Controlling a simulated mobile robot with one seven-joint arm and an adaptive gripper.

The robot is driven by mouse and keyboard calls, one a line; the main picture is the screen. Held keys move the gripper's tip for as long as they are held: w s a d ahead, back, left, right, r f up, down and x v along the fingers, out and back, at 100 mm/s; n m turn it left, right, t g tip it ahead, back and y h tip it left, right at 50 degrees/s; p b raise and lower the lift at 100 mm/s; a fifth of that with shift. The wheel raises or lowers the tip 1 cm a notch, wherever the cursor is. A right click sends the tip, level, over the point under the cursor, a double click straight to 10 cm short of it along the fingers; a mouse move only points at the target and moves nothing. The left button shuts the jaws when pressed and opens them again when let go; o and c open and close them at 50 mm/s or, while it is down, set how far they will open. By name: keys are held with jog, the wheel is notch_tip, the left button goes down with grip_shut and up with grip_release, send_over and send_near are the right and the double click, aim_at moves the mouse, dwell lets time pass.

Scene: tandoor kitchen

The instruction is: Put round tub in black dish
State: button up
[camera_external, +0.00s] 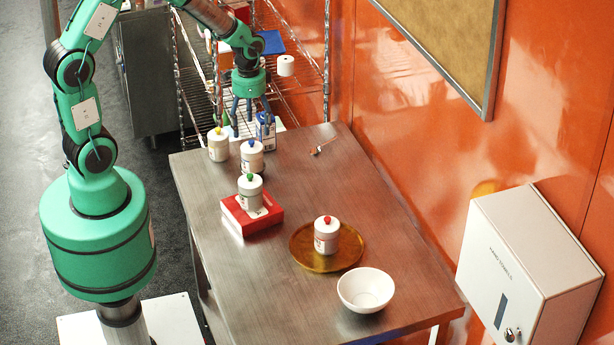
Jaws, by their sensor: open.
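Several white round tubs with coloured knobs stand upright on the steel table. The yellow-knobbed tub (218,148) and blue-knobbed tub (252,160) are near the far left end. The green-knobbed tub (249,192) is on a red box (263,218). The red-knobbed tub (326,240) is on an amber-brown round plate (305,262). I cannot tell which tub is meant, and I see no clearly black dish. My gripper (251,114) is open, pointing down above the table's far end, just behind the blue-knobbed tub. Whether anything is between its fingers is unclear.
A blue-and-white carton (266,134) stands close by my gripper's right finger. A white bowl (366,291) is at the near right. A small item (324,147) lies at the back. A wire rack (300,92) stands behind, and an orange wall (400,130) bounds the right.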

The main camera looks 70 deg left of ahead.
dwell(0.8)
jog(key=shift+d+r, duration=0.2)
jog(key=shift+r, duration=0.35)
jog(key=s+d+r+n+t, duration=0.1)
jog(key=s+d+r, duration=0.25)
jog(key=r, duration=0.45)
jog(key=s+d+r+t, duration=0.2)
jog(key=d+r, duration=0.3)
jog(key=r, duration=0.4)
jog(key=s+d+r+t, duration=0.1)
jog(key=s+d+r, duration=0.2)
jog(key=s+r, duration=0.2)
jog(key=s+d+r+n+t, duration=0.1)
jog(key=s+d+r, duration=0.3)
jog(key=s, duration=0.6)
jog(key=shift+r+t, duration=0.3)
jog(key=shift+r, duration=0.5)
